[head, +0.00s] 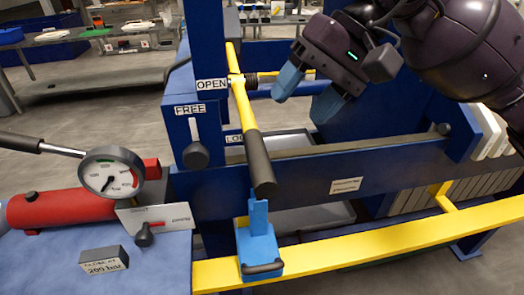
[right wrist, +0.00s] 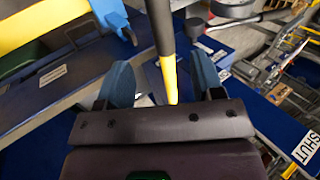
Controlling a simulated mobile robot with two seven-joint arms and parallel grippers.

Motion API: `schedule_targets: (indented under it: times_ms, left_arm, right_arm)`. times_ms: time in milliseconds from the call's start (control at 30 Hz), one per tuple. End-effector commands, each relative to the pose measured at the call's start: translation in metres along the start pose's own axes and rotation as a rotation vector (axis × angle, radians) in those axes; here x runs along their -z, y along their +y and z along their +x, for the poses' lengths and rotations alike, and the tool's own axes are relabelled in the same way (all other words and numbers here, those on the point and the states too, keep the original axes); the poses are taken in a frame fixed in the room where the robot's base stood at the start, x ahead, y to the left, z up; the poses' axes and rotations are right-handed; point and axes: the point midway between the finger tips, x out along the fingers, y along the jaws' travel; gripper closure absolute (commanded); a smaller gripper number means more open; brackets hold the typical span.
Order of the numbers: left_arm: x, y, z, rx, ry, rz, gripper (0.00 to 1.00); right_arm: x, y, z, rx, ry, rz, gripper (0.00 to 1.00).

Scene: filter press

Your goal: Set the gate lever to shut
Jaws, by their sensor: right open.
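The gate lever is a yellow bar (head: 243,103) with a black grip (head: 262,165). It runs down toward me from a pivot on the blue post, beside the OPEN label (head: 212,84). My right gripper (head: 303,105) is open, with blue fingers, to the right of the lever in the head view. In the right wrist view the black grip and yellow bar (right wrist: 168,75) pass across the gap between its fingers; contact cannot be told. A SHUT label (right wrist: 306,148) shows at the right of that view. My left gripper is not in view.
A gauge (head: 110,173), red cylinder (head: 60,207) and small red-handled valve (head: 147,232) stand at left.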

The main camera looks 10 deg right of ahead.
Motion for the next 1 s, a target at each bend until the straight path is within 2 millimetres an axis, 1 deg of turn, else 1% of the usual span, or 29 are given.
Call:
schedule_targets:
  times_ms: [167, 400, 600, 800, 1000]
  left_arm:
    - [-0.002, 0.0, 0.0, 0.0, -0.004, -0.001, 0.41]
    - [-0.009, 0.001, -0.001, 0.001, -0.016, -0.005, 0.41]
    - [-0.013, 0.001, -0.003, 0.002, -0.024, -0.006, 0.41]
    - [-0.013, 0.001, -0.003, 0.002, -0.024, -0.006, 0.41]
    - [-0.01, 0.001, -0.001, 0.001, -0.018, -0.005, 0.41]
  right_arm:
    - [-0.001, 0.0, 0.024, 0.002, -0.005, -0.001, 0.39]
    - [-0.001, 0.0, 0.066, 0.003, -0.006, 0.002, 0.39]
    - [-0.001, -0.001, 0.091, 0.005, -0.005, 0.003, 0.39]
    - [-0.001, -0.001, 0.102, 0.004, -0.004, 0.004, 0.39]
    - [-0.001, -0.001, 0.103, 0.004, -0.003, 0.004, 0.39]
